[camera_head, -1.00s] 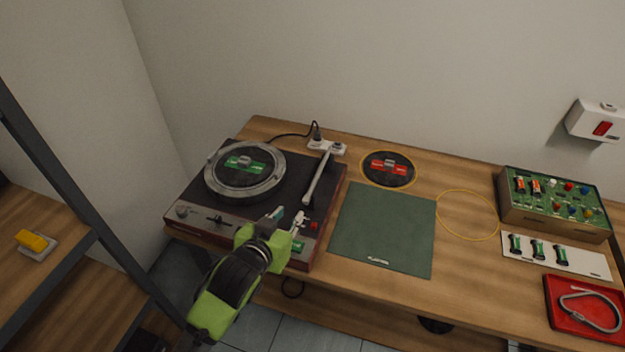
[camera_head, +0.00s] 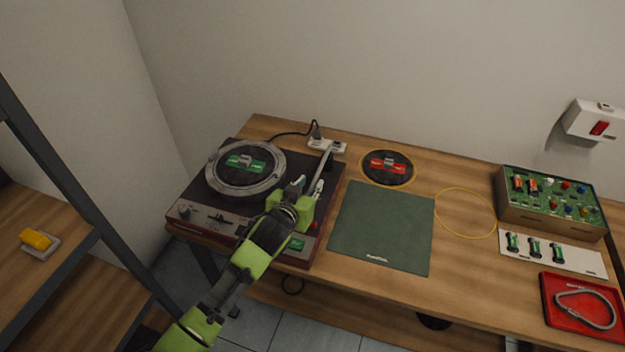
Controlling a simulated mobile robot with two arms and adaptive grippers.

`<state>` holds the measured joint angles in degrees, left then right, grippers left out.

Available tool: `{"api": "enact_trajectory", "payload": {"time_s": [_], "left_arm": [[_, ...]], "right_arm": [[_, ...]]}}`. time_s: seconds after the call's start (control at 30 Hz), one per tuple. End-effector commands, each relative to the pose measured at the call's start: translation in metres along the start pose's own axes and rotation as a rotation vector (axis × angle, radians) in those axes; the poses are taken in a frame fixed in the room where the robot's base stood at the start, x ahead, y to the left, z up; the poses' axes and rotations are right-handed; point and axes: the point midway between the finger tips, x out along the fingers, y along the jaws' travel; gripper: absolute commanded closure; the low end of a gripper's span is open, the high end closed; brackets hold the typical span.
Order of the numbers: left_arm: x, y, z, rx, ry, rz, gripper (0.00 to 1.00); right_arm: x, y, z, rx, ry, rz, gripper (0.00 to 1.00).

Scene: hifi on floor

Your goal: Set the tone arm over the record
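The turntable (camera_head: 190,215) stands at the left end of the bench. A dark record with a green label (camera_head: 240,183) lies on its silver-rimmed platter. The grey tone arm (camera_head: 326,160) lies along the turntable's right side, clear of the record. My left gripper (camera_head: 307,186) is over the right part of the turntable, at the front end of the tone arm. Its fingers look apart, with the tone arm's end at or between them; I cannot tell whether they touch it. The gripper hides that end. My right gripper is not in view.
A second record with a red label (camera_head: 388,172) lies right of the turntable, behind a green mat (camera_head: 380,230). A yellow ring outline (camera_head: 466,190), a green control box (camera_head: 550,222) and a red tray (camera_head: 560,322) are farther right. A power strip (camera_head: 322,145) sits behind.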

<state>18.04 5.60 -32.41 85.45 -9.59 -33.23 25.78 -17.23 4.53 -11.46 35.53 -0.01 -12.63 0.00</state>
Motion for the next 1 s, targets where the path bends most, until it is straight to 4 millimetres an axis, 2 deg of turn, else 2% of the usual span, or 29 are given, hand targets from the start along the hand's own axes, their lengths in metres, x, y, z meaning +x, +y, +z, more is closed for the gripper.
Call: {"api": "enact_trajectory", "payload": {"time_s": [0.1, 0.3, 0.67, 0.7, 0.8, 1.0], "left_arm": [[0.014, 0.001, -0.001, 0.001, 0.000, 0.000, 0.74], [0.028, 0.000, 0.000, 0.002, 0.000, 0.000, 0.74], [0.031, 0.000, 0.000, 0.001, 0.000, 0.000, 0.74], [0.031, 0.000, 0.000, 0.001, 0.000, 0.000, 0.77], [0.031, 0.000, 0.000, 0.001, 0.000, 0.000, 1.00], [0.031, 0.000, 0.000, 0.001, 0.000, 0.001, 1.00]], "right_arm": [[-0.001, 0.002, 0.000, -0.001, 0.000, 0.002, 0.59], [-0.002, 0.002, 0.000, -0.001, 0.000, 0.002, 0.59], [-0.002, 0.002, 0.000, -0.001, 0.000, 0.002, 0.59], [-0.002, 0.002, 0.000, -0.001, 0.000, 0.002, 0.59], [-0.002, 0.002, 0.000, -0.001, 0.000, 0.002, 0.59], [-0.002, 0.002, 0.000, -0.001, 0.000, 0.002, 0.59]]}}
